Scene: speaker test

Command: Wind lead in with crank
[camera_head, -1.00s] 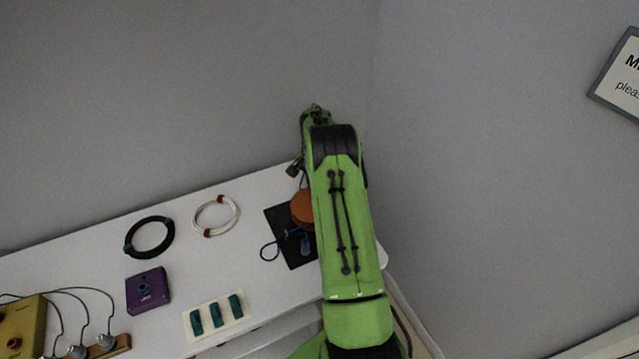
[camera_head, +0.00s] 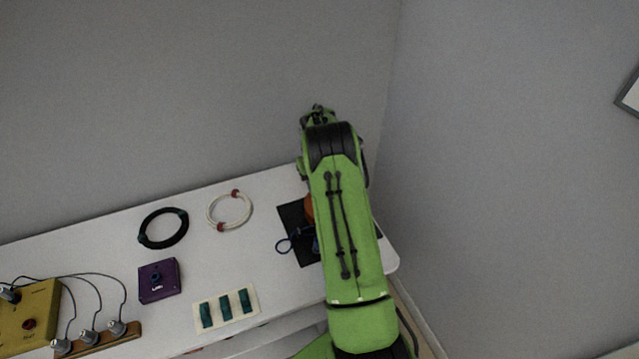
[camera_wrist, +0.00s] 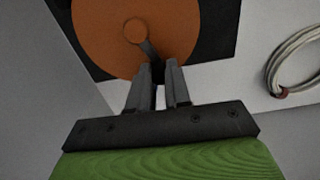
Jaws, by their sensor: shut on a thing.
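An orange reel (camera_wrist: 100,40) fills the upper left of the wrist view, with a round hub (camera_wrist: 137,31) and a short dark crank (camera_wrist: 149,50) running from it toward my fingers. My gripper (camera_wrist: 158,75) is shut on the crank's outer end, which is mostly hidden between the fingers. In the head view only a sliver of the reel (camera_head: 309,208) shows beside my green arm, and my gripper is hidden there.
On the white table stand a white cable coil (camera_head: 211,213), a black coil (camera_head: 142,236), a purple box (camera_head: 160,290), a card with teal pieces (camera_head: 240,314) and a yellow box (camera_head: 35,300) with wired plugs. Walls close off the back and right.

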